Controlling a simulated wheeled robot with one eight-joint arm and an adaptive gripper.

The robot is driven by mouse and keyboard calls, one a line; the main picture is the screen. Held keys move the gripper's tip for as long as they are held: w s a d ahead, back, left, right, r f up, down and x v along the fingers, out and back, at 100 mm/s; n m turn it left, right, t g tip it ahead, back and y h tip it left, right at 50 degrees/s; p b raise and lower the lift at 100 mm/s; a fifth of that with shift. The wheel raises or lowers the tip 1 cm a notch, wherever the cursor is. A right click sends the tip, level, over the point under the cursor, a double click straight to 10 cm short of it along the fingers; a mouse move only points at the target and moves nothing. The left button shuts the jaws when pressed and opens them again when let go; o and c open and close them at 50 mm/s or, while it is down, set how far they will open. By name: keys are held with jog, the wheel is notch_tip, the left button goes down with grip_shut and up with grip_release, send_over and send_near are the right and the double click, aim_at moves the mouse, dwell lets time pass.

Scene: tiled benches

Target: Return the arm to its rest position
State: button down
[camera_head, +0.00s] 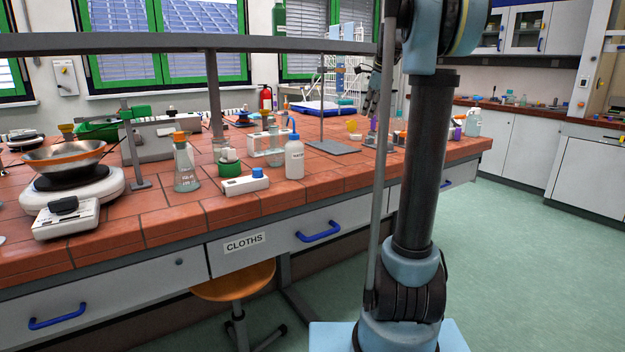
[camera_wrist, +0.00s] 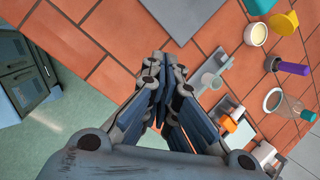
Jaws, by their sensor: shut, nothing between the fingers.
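My gripper (camera_wrist: 168,68) is shut and empty. In the wrist view it hangs above the front edge of the tiled bench, with green floor to its left. In the head view my gripper (camera_head: 373,95) shows only in part, dark and narrow, left of my arm's raised upper joints. It is above the bench's right part. My upright arm hides some of the bench behind it.
The tiled bench (camera_head: 135,228) carries a white bottle (camera_head: 294,158), a flask (camera_head: 185,165) and a pan (camera_head: 65,157) on a heater. A grey shelf bar (camera_head: 180,42) crosses above it. A stool (camera_head: 232,285) stands below. Green floor (camera_head: 520,260) is clear at right.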

jog(key=s+a+f+n, duration=0.1)
jog(key=s+f+n, duration=0.3)
jog(key=s, duration=0.4)
jog(key=s+a+f+n+h, duration=0.1)
jog(key=s+f+n, duration=0.35)
jog(key=s, duration=0.45)
jog(key=s+a+f+n, duration=0.1)
jog(key=s+f+n, duration=0.35)
jog(key=s, duration=0.35)
jog(key=s+d+f+n+g+h, duration=0.1)
jog(key=s+f+n, duration=0.8)
jog(key=s+f, duration=1)
jog(key=shift+f+n, duration=0.35)
jog(key=shift+n, duration=0.05)
jog(key=shift+d, duration=0.1)
